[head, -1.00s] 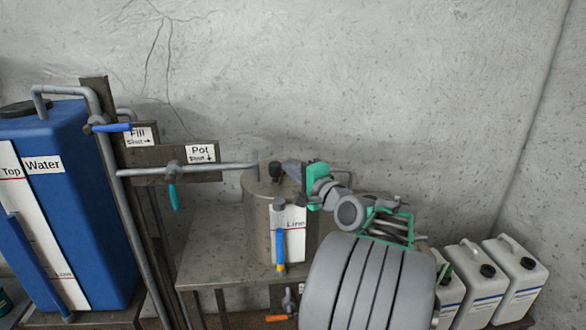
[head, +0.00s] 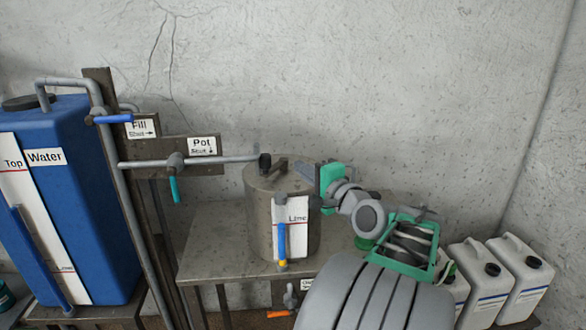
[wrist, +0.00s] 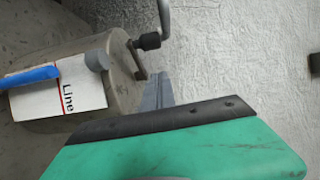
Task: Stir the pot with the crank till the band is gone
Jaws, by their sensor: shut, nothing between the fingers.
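The crank's dark knob (head: 265,161) stands at the pot's back left top, near the pipe end. The knob (wrist: 148,41) and the flat crank bar (wrist: 137,60) also show in the wrist view. My gripper (head: 302,171) is shut and empty over the pot's right top; its grey fingers (wrist: 157,92) are close to the bar, contact unclear.
A "Pot" pipe with a teal handle (head: 174,189) reaches in from the left, its end close to the crank knob. A blue water tank (head: 90,220) stands at left. White jugs (head: 520,275) stand at right. The bench (head: 215,255) left of the pot is clear.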

